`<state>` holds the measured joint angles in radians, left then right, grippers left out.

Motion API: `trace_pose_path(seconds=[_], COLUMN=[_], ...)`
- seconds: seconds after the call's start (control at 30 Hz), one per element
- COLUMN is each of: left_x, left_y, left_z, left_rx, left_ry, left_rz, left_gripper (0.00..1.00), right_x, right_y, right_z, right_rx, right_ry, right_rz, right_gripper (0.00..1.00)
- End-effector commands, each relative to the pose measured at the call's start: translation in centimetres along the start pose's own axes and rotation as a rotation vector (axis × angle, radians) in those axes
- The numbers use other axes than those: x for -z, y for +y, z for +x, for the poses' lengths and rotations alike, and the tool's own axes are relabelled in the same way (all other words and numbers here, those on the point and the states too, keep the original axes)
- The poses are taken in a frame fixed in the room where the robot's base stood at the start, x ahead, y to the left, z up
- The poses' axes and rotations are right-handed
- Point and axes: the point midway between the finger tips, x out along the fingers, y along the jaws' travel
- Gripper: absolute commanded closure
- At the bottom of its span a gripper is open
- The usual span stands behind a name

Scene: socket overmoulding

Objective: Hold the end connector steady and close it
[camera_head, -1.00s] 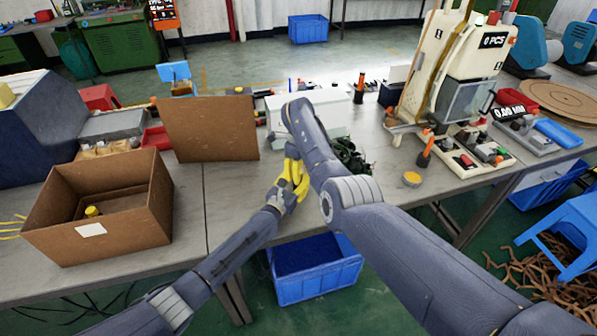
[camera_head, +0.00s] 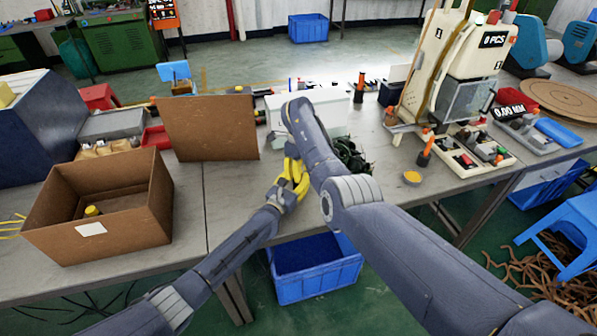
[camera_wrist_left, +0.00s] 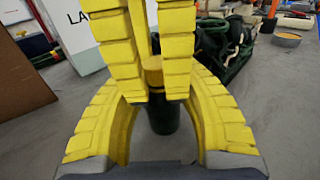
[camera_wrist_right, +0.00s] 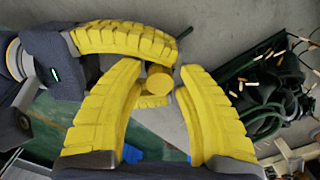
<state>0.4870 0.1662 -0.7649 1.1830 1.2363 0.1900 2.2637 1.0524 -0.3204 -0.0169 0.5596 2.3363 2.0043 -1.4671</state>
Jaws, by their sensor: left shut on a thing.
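The end connector (camera_wrist_left: 163,112) shows in the left wrist view as a dark upright cylinder with a yellow-orange top. Its round top also shows in the right wrist view (camera_wrist_right: 159,80). My left gripper (camera_head: 289,182) is shut on the connector from the side; its fingertips are partly hidden behind my right gripper's fingers. My right gripper (camera_wrist_right: 160,70) has its yellow fingers on either side of the connector's top. Whether they touch the top is unclear. In the head view my right arm hides most of the connector and the right gripper.
A white box (camera_head: 325,105) stands behind the grippers. A dark heap of cables (camera_head: 349,155) lies just right of them. An open brown carton (camera_head: 130,215) is on the left, and an upright brown board (camera_head: 210,128) stands behind it. A cream machine (camera_head: 440,70) is at right.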

Motion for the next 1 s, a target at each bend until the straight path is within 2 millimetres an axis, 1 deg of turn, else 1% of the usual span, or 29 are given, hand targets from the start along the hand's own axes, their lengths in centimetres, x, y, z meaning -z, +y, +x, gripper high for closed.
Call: trace_pose_path(seconds=[0.17,0.23,0.5,0.6,0.73,0.97,1.0], left_x=[0.0,0.0,0.0,0.0,0.0,0.0,0.0], left_y=[0.0,0.0,0.0,0.0,0.0,0.0,0.0], left_z=[0.0,0.0,0.0,0.0,0.0,0.0,0.0], left_rx=[0.0,0.0,0.001,0.001,0.001,0.001,0.001], left_ry=[0.001,0.0,0.0,0.0,0.0,0.0,0.0], left_rz=[0.0,0.0,0.0,0.0,0.0,0.0,0.0], left_gripper=[1.0,1.0,1.0,1.0,1.0,1.0,1.0], right_x=[0.0,0.0,0.0,0.0,0.0,0.0,0.0], right_y=[-0.1,-0.1,-0.1,-0.1,-0.1,-0.1,-0.1], right_z=[-0.1,-0.4,-3.3,-4.0,-4.5,-4.5,-4.5], right_rx=[0.001,0.002,0.003,0.002,0.001,0.001,0.001], right_ry=[0.0,0.0,0.0,0.0,0.0,0.0,0.0], right_rz=[0.0,0.001,-0.001,0.0,0.0,0.0,0.0], right_gripper=[0.65,0.65,0.65,0.65,0.65,0.65,0.59])
